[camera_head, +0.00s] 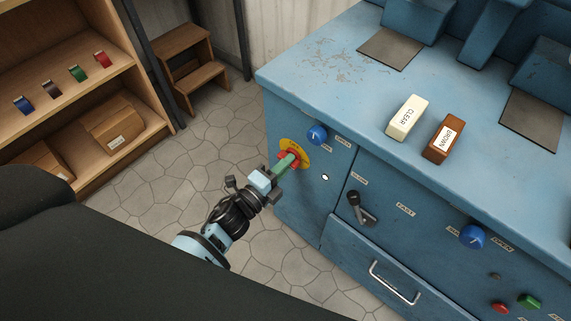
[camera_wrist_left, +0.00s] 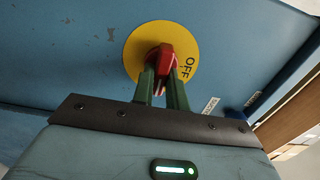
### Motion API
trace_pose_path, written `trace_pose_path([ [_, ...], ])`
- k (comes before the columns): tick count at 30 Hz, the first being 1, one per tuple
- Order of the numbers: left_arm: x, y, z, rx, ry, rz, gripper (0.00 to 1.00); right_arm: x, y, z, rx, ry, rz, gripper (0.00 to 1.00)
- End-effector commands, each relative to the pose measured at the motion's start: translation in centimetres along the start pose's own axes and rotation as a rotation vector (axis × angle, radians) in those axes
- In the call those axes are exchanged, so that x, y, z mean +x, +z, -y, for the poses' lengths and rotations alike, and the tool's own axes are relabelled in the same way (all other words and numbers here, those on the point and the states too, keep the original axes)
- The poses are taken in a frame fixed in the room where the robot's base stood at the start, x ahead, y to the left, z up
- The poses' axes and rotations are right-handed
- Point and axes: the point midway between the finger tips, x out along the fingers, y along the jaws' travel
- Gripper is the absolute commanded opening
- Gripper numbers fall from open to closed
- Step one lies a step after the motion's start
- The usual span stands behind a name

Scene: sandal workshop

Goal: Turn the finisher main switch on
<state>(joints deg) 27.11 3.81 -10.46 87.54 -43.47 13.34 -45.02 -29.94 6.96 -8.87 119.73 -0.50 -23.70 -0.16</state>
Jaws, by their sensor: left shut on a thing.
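The finisher main switch is a red rotary handle (camera_wrist_left: 161,58) on a round yellow plate (camera_wrist_left: 133,50), on the front of the blue finisher cabinet (camera_head: 300,205). In the left wrist view the word OFF shows on the plate, to the right of the handle. My left gripper (camera_head: 288,161) reaches the switch from the lower left, and its green fingers are shut on the red handle. The fingers (camera_wrist_left: 163,85) cover part of the handle in the left wrist view. My right gripper is not in view.
A blue knob (camera_head: 317,135) sits just right of the switch. A black lever (camera_head: 359,208) and a drawer handle (camera_head: 394,283) are farther right. CLEAR (camera_head: 408,118) and BROWN (camera_head: 442,139) blocks lie on top. A wooden shelf (camera_head: 125,75) stands left, with open floor between.

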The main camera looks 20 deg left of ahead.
Motion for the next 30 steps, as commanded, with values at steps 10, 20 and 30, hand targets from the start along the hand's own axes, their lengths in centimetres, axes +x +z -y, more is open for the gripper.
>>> trace_pose_path([
  [10, -0.05, 0.01, -0.07, 0.013, 0.002, 0.000, 0.00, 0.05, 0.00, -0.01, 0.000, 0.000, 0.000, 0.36],
  [20, -0.03, 0.01, -0.06, 0.011, 0.002, 0.000, 0.36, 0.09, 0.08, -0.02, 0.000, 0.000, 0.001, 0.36],
  [30, -0.79, 0.00, -0.12, 0.009, 0.003, 0.000, 0.36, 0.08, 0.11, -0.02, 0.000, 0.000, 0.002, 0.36],
])
